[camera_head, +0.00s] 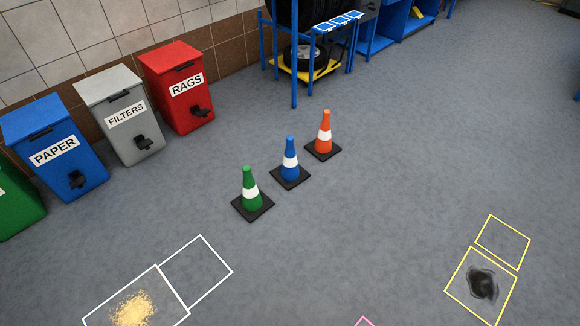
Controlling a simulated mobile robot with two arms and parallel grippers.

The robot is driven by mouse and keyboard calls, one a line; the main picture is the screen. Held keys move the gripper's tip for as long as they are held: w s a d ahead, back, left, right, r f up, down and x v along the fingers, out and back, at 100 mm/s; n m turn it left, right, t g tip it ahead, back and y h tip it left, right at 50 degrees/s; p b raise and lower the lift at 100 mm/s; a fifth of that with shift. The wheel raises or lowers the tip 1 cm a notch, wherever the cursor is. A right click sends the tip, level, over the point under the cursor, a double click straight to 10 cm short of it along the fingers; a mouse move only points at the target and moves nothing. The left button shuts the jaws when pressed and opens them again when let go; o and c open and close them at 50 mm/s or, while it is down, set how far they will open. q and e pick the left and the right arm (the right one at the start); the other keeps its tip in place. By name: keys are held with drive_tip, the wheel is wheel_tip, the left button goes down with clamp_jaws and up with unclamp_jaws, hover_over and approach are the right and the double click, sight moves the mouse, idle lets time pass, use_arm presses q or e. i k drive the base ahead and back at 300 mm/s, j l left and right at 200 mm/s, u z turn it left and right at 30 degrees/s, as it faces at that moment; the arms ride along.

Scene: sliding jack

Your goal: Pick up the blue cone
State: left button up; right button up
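The blue cone (290,161) stands upright on its black square base on the grey floor, in the middle of the head view. It has a white band around it. It is the middle one of a slanted row of three cones. The green cone (250,190) stands to its front left and the orange cone (324,136) to its back right. The three bases are close together. Neither of my grippers shows in the head view.
Blue PAPER (52,140), grey FILTERS (120,110) and red RAGS (176,84) bins line the left wall. A blue rack (294,65) stands behind. Floor outlines mark a yellowish pile (132,308) and a dark stain (482,285). Floor around the cones is clear.

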sight(290, 174)
drive_tip(key=i+j, duration=0.65)
drive_tip(key=i, duration=0.25)
drive_tip(key=u, duration=0.05)
